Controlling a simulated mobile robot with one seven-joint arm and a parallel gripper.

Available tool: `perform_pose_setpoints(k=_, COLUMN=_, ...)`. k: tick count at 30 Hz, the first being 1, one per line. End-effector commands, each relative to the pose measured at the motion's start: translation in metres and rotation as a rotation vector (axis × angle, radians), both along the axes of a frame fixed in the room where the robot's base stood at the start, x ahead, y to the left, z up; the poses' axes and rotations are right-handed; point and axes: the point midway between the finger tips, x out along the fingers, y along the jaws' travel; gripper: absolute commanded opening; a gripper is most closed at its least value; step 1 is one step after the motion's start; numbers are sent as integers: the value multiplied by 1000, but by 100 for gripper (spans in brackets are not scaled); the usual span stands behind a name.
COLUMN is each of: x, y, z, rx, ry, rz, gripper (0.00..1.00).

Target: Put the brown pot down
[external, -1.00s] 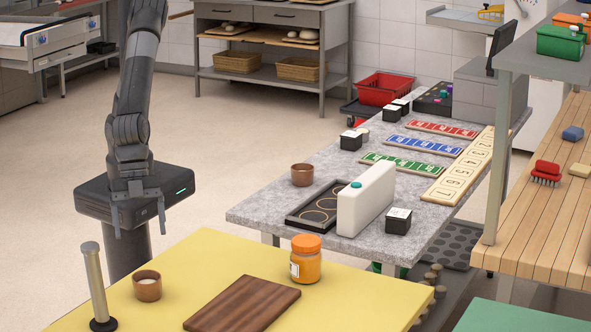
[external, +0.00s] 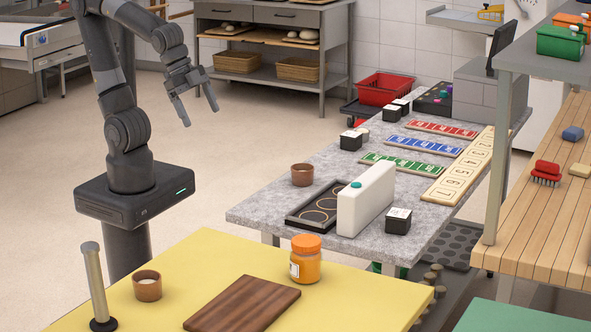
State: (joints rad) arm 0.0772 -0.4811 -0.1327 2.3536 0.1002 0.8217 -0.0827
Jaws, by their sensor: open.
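A small brown pot (external: 302,175) stands upright on the near left part of the grey stone table (external: 262,198), just behind a black tray with ring outlines (external: 318,207). A second brown pot (external: 148,285), with pale contents, stands on the yellow table (external: 215,262) at the front left. I cannot tell which one the task means. My gripper (external: 198,116) is open and empty, in the air up and to the left of the stone table, apart from both pots.
A white container (external: 366,200) and a black box (external: 398,221) stand beside the tray. Coloured card strips (external: 423,146) lie farther back.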

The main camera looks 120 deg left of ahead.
Motion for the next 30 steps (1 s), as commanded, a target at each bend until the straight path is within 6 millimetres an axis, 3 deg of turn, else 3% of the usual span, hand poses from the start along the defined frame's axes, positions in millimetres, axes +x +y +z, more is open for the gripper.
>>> perform_pose_setpoints(k=3, x=-34, y=29, z=2, rx=-46, ry=-17, rz=72, gripper=84)
perform_pose_setpoints(k=10, x=-73, y=53, z=-2, rx=-112, ry=-30, rz=139, gripper=84)
perform_pose_setpoints(k=30, x=-79, y=56, z=-4, rx=-124, ry=-31, rz=148, gripper=84)
